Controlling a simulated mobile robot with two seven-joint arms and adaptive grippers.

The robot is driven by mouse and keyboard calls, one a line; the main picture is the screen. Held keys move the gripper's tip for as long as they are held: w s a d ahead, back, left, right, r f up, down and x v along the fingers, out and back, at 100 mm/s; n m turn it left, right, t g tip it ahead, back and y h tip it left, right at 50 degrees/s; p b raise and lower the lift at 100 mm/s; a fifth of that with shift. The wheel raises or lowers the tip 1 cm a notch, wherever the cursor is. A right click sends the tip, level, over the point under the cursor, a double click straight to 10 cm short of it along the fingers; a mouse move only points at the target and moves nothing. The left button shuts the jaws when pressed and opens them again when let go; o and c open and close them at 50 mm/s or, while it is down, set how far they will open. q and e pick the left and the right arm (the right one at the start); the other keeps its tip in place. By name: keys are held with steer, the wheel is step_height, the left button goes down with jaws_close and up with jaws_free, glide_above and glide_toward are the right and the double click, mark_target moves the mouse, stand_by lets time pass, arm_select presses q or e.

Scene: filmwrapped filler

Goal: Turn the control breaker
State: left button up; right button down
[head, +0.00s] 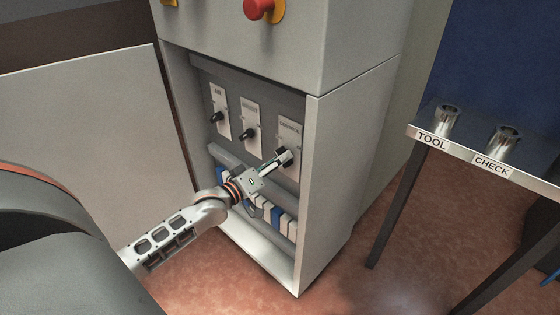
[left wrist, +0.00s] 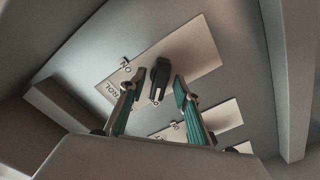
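The control breaker's pale plate (head: 290,132) is the rightmost of three inside the open cabinet. Its black knob is mostly hidden by my gripper in the head view. In the left wrist view the black knob (left wrist: 160,80) stands on the plate (left wrist: 195,52), with a light mark on it and part of the label readable. My left gripper (head: 284,157) reaches the knob from the front left. In the left wrist view its two fingers (left wrist: 160,92) are apart, one on each side of the knob, with a gap showing on both sides. My right gripper is not in view.
Two other breakers, with black knobs (head: 217,117) and (head: 248,134), sit left of the control one. A ledge and blue and white blocks (head: 277,217) lie below. The cabinet's side wall (head: 345,150) stands close on the right. A shelf (head: 470,158) with two metal cups is farther right.

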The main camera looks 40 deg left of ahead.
arm_select(q)
steer(key=shift+c, duration=0.4)
jaws_close()
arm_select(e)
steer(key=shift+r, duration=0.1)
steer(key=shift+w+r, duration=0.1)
arm_select(q)
steer(key=shift+m+p, duration=3.5)
steer(key=shift+m, duration=5.5)
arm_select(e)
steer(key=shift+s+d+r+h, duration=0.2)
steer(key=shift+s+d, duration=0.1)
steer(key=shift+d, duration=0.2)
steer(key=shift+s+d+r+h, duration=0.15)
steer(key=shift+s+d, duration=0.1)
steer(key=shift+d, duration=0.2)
